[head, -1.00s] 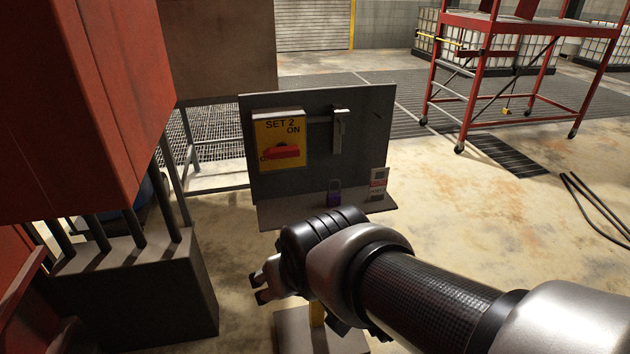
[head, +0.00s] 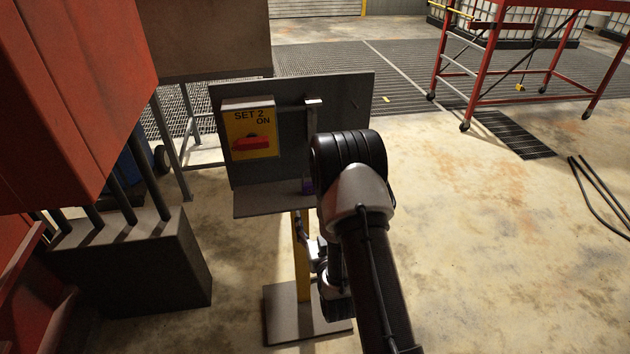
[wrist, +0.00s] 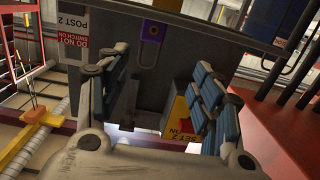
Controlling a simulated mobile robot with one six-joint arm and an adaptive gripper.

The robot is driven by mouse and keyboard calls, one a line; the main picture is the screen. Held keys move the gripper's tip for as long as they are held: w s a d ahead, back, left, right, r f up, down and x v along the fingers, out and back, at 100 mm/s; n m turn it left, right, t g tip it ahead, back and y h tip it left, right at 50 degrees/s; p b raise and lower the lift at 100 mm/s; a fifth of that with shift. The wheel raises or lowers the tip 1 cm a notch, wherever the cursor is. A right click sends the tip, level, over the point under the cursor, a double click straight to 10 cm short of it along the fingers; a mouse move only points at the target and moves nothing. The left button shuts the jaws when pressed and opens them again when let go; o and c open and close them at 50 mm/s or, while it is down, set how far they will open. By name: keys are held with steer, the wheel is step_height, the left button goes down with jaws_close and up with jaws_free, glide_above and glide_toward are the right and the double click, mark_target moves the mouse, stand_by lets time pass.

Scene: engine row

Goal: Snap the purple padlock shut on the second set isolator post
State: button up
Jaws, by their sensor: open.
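The purple padlock (wrist: 152,32) stands on the shelf (wrist: 120,30) of the set 2 panel, its shackle pointing to the panel's upper side. I cannot tell if the shackle is open. In the head view only a purple sliver (head: 308,186) shows beside my arm. The grey isolator post (head: 312,118) is on the panel, right of the yellow SET 2 switch box (head: 250,130) with its red handle; its lower part is hidden by my arm. My gripper (wrist: 155,100) is open and empty, with the padlock beyond its fingertips. In the head view it is low, by the yellow stand.
A white and red tag (wrist: 80,45) stands beside the padlock on the shelf. A red cabinet (head: 70,90) and a grey block (head: 130,265) are on the left. A red wheeled frame (head: 510,60) is at the back right. The floor on the right is mostly clear.

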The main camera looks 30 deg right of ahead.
mark_target(310, 186)
steer(key=shift+t+h, duration=0.3)
steer(key=shift+t, duration=0.1)
steer(key=b+x, duration=0.1)
steer(key=x, duration=0.4)
steer(key=d+b+x, duration=0.1)
steer(key=x, duration=0.4)
steer(key=b+x, duration=0.1)
steer(key=x, duration=0.5)
steer(key=shift+s+d+f, duration=0.15)
steer(key=shift+s+f, duration=0.05)
steer(key=shift+f, duration=0.2)
steer(key=shift+c, duration=0.2)
steer(key=c, duration=1.2)
